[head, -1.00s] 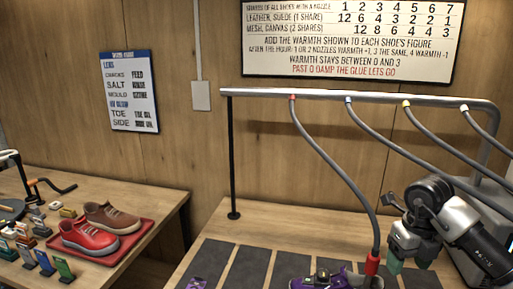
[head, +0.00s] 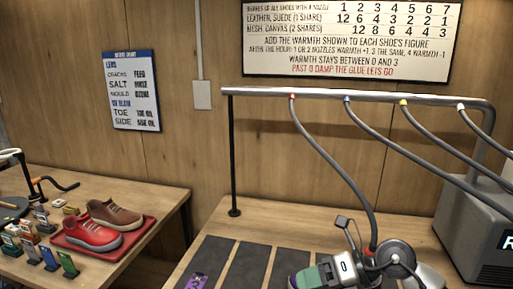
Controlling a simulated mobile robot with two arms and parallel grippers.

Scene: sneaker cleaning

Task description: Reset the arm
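The shoe is mostly hidden by the gripper and cut off by the frame. I cannot tell whether the gripper touches the shoe or whether its fingers are open. The red-marked hose (head: 335,165) runs down behind my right arm, and its lower end is largely hidden. My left gripper is not in view.
A metal rail (head: 350,92) carries several hoses above the right table. Dark mats (head: 247,265) lie below it. A grey machine (head: 480,235) stands at the right. On the left table, a red tray (head: 125,243) holds a red shoe (head: 92,234) and a brown shoe (head: 115,214), beside several small bottles or boxes.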

